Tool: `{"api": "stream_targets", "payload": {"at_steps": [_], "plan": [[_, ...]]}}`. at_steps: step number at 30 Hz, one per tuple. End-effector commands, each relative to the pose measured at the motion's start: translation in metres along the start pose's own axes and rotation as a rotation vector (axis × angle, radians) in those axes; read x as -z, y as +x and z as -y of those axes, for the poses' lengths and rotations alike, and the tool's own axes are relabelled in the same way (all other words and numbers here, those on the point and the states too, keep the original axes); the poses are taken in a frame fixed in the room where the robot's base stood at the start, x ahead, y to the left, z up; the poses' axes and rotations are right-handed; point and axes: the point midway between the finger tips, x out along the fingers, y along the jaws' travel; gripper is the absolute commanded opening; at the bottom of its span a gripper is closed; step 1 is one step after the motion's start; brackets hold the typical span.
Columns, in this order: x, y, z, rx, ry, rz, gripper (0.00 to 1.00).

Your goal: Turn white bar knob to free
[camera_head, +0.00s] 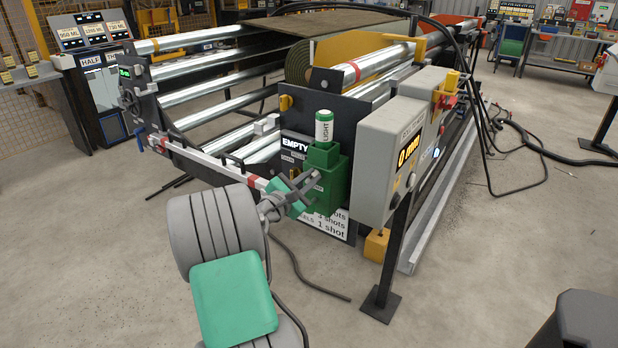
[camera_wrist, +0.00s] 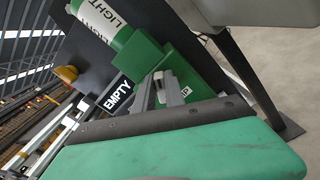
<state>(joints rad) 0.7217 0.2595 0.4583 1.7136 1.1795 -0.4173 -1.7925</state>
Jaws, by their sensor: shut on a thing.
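My gripper (camera_head: 312,180) reaches the front of the green box (camera_head: 322,190) on the dark end plate of the roller machine. In the wrist view my gripper (camera_wrist: 160,90) is shut on a small pale grey-white piece (camera_wrist: 172,86), which looks like the white bar knob; the fingers hide most of it. The knob's exact angle cannot be told. A small white label, partly covered and ending in "IP" (camera_wrist: 186,91), sits beside the fingertips. A white cylinder marked LIGHT (camera_head: 324,125) stands upright on the green box. The EMPTY sign (camera_head: 295,146) is left of it.
A grey control box (camera_head: 385,160) on a black post (camera_head: 388,255) stands close on the right. A white rail with red bands (camera_head: 215,165) runs close on the left. Cables lie on the floor. The concrete floor (camera_head: 480,290) at the front right is mostly clear.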

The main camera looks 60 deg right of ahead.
Motion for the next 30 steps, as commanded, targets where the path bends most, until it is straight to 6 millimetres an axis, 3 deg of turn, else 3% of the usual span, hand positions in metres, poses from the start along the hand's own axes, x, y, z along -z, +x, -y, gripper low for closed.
{"api": "stream_targets", "payload": {"at_steps": [30], "plan": [[0.0058, 0.0001, 0.0092, -0.001, 0.893, 0.000, 0.00]]}}
